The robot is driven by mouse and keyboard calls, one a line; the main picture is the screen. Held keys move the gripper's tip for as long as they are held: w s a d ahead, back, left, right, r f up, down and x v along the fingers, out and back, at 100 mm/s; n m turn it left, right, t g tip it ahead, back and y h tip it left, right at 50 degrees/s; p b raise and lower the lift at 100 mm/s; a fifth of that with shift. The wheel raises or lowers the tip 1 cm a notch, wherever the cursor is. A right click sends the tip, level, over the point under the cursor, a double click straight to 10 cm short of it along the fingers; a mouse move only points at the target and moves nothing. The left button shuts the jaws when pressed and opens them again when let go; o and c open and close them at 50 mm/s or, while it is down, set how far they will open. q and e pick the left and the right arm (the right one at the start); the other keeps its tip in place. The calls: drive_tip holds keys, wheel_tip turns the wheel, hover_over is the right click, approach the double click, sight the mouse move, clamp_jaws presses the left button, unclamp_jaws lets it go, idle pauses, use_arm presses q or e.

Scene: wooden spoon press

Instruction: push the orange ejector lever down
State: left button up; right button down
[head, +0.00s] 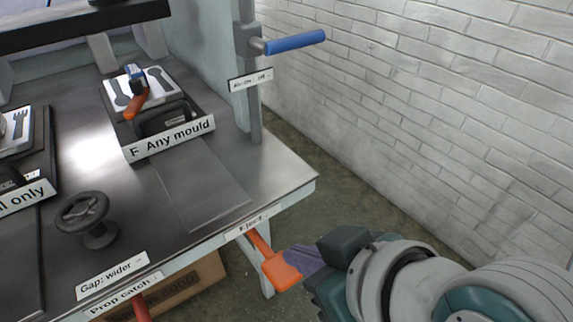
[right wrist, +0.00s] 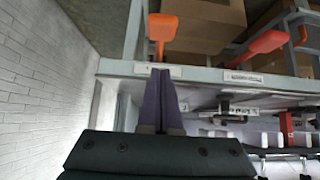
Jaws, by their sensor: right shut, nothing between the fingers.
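The orange ejector lever (head: 280,268) sticks out from the bench's front edge, below the "Eject" label (head: 254,220), and ends in a broad flat paddle. My right gripper (head: 303,262) has its purple fingers shut and empty, right beside the paddle's outer end in the head view. In the right wrist view the shut fingers (right wrist: 161,76) point at the bench edge, with the orange lever (right wrist: 162,28) just beyond their tips. I cannot tell if the fingers touch the lever. My left gripper is not in view.
A red prop catch lever (head: 141,307) is further left on the bench front. A blue handle (head: 295,42) stands at the bench's right side. A black handwheel (head: 83,214) and a mould tray (head: 170,137) are on top. A white brick wall (head: 430,90) is at right.

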sight(277, 262)
drive_tip(key=b+x, duration=0.1)
drive_tip(key=x, duration=0.3)
drive_tip(key=shift+f, duration=0.15)
wheel_tip(277, 262, down, 2)
drive_tip(key=shift+f+b, duration=0.2)
drive_tip(key=shift+b, duration=0.45)
drive_tip(key=shift+f, duration=0.65)
